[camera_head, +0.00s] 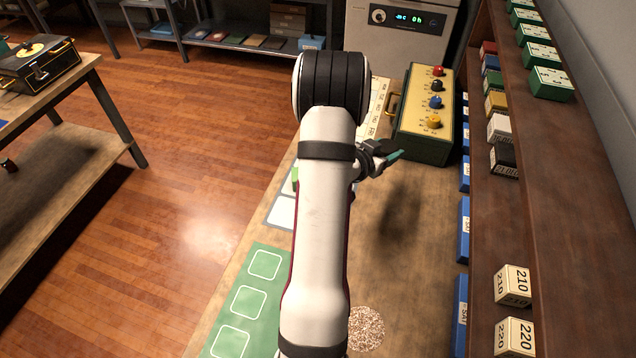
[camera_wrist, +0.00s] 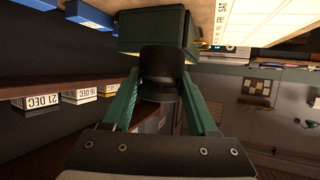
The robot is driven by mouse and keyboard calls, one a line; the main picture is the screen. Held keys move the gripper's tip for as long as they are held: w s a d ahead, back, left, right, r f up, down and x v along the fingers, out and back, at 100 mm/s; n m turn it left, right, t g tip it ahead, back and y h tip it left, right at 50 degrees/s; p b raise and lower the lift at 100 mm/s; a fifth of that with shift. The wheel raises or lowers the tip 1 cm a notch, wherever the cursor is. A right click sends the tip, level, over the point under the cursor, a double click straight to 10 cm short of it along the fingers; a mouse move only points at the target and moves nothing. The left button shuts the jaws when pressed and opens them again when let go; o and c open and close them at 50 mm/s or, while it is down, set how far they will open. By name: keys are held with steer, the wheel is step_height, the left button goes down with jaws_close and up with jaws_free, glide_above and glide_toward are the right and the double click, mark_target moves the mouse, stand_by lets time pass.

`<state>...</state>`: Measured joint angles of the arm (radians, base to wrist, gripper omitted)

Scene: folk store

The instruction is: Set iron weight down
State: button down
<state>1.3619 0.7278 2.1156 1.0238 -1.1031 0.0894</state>
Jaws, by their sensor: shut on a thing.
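My gripper (camera_wrist: 160,88) is shut on the iron weight (camera_wrist: 162,66), a dark cylinder with a wider rim, held between its two green fingers in the wrist view. In the head view my gripper (camera_head: 392,158) sticks out to the right of my white arm, above the wooden counter (camera_head: 405,260), just in front of the green box with coloured knobs (camera_head: 422,142). A dark shadow lies on the counter below it. In the head view I cannot tell the weight apart from the dark gripper parts.
A wooden shelf (camera_head: 560,180) with several small boxes and number blocks (camera_head: 513,284) runs along the right. A green mat with white outlined squares (camera_head: 249,301) and a speckled round patch (camera_head: 366,327) lie on the near counter. The counter right of my arm is mostly bare.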

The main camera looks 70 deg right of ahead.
steer(key=w+a, duration=0.3)
steer(key=a, duration=0.2)
steer(key=w+a, duration=0.2)
steer(key=a, duration=0.3)
steer(key=w+a, duration=0.3)
steer(key=a, duration=0.2)
steer(key=shift+w+r, duration=0.1)
steer(key=shift+w, duration=0.2)
steer(key=w+f, duration=0.2)
steer(key=w, duration=0.1)
steer(key=w+f, duration=0.2)
steer(key=w, duration=0.2)
steer(key=w+f, duration=0.2)
steer(key=w, duration=0.1)
steer(key=shift+w+d+f, duration=0.25)
steer(key=shift+w, duration=0.1)
steer(key=shift+w+f, duration=0.25)
steer(key=shift+w, duration=0.05)
steer(key=shift+w+f, duration=0.1)
steer(key=shift+f, duration=1.85)
steer(key=shift+d+f, duration=0.1)
steer(key=shift+c, duration=0.9)
jaws_free()
